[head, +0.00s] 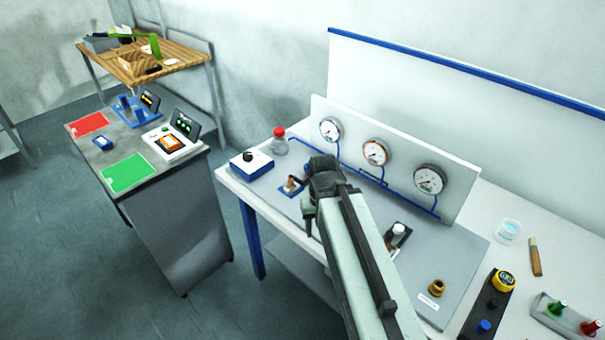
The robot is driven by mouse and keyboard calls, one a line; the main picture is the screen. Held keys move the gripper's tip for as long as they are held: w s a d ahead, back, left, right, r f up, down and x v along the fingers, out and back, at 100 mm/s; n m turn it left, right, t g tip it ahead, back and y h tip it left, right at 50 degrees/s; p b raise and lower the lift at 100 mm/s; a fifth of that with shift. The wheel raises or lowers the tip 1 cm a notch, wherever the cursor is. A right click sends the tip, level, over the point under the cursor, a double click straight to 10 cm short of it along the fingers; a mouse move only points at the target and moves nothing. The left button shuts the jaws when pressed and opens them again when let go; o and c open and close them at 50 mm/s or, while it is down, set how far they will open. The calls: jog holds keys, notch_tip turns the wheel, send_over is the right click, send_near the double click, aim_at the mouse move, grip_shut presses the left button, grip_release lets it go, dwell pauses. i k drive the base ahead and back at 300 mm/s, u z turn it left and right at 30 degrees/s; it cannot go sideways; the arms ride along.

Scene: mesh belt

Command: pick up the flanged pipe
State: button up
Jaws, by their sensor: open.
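A short brass-coloured piece with a wider rim and a dark hollow top (437,288) stands upright on the grey board at the front right; it looks like the flanged pipe. My gripper (309,216) is over the left part of the same board, left of the brass piece and well apart from it. Its jaws point down and are open, with nothing seen between them. My arm runs up from the bottom edge and hides part of the board. A small blue holder with a brass-and-white part (291,185) is just left of my gripper.
A panel with three gauges (375,153) stands behind the board. A black fitting with a white cap (398,233) lies between my arm and the brass piece. A black control box (487,305) is to its right. A red-capped bottle (280,142) stands at the back left.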

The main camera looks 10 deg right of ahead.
aim_at(291, 187)
jog(key=u, duration=0.2)
jog(key=k, duration=1.9)
jog(key=z, duration=0.55)
jog(key=i, duration=1)
jog(key=u, duration=0.05)
